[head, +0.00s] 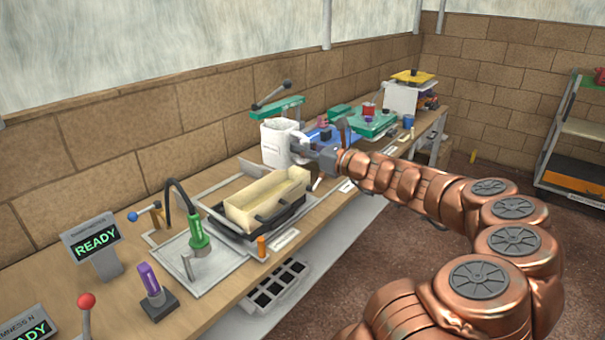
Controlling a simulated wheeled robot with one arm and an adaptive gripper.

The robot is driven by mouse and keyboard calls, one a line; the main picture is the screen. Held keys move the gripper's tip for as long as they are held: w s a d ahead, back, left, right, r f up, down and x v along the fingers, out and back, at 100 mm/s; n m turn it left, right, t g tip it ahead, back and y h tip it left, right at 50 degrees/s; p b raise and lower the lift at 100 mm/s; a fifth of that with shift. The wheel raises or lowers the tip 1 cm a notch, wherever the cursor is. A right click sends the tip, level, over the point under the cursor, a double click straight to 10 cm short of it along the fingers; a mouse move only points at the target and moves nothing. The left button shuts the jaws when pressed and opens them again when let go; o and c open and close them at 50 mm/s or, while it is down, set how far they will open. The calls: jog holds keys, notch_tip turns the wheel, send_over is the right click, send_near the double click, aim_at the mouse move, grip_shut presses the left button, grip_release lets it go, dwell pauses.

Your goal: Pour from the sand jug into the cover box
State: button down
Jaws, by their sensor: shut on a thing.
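The sand jug is the white jug (277,144) in the middle of the head view, upright or nearly so. My gripper (308,151) is shut on it at its right side, where the handle is. The jug's contents cannot be made out. The cover box seems to be the cream open-topped box (268,203), set in a black tray (238,234) on the bench in front of the jug. The jug is beyond the box's far end. I cannot tell how high the jug is above the bench.
A green hand tool (197,232) stands on a metal plate left of the box. Two READY displays, a purple-handled tool (150,282) and a red-knobbed lever (86,302) are at the near left. A green press (277,107) and several coloured items crowd the bench beyond the jug.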

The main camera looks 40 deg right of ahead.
notch_tip(320, 180, down, 8)
jog(key=b, duration=0.4)
jog(key=shift+g+b, duration=0.4)
jog(key=shift+s+r+p, duration=0.15)
jog(key=shift+r+p, duration=0.05)
jog(key=shift+p, duration=0.5)
jog(key=shift+g+p, duration=0.5)
jog(key=shift+p, duration=0.05)
